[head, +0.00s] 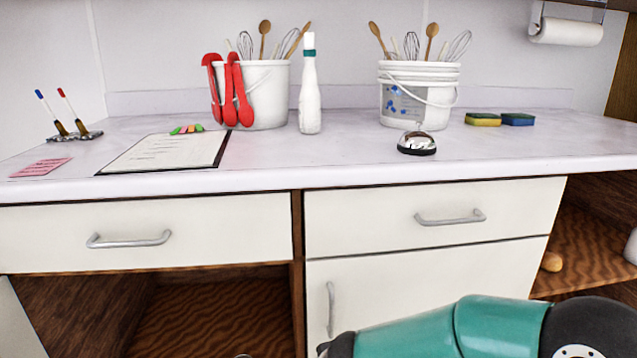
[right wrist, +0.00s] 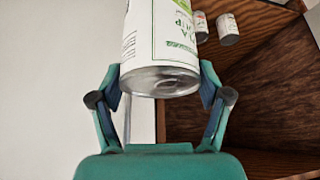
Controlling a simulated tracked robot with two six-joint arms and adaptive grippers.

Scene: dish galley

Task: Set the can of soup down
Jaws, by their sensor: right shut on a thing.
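The can of soup (right wrist: 160,45) is white with green print and a bare metal end. In the right wrist view it sits between the two fingers of my right gripper (right wrist: 160,82), which is shut on it. The can's top is cut off by the upper frame edge. It is held in front of a pale panel and a brown wooden compartment; whether it touches anything is hidden. In the head view neither the can nor the right gripper shows, only my teal right arm at the bottom right. My left gripper is not in view.
Two more cans (right wrist: 228,29) stand in the wooden compartment (right wrist: 250,110). In the head view, the counter (head: 300,160) holds a clipboard (head: 165,152), utensil buckets (head: 266,97), a white bottle (head: 310,100), a bell (head: 416,143) and sponges (head: 483,119). Below are drawers (head: 430,215) and open shelves (head: 590,240).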

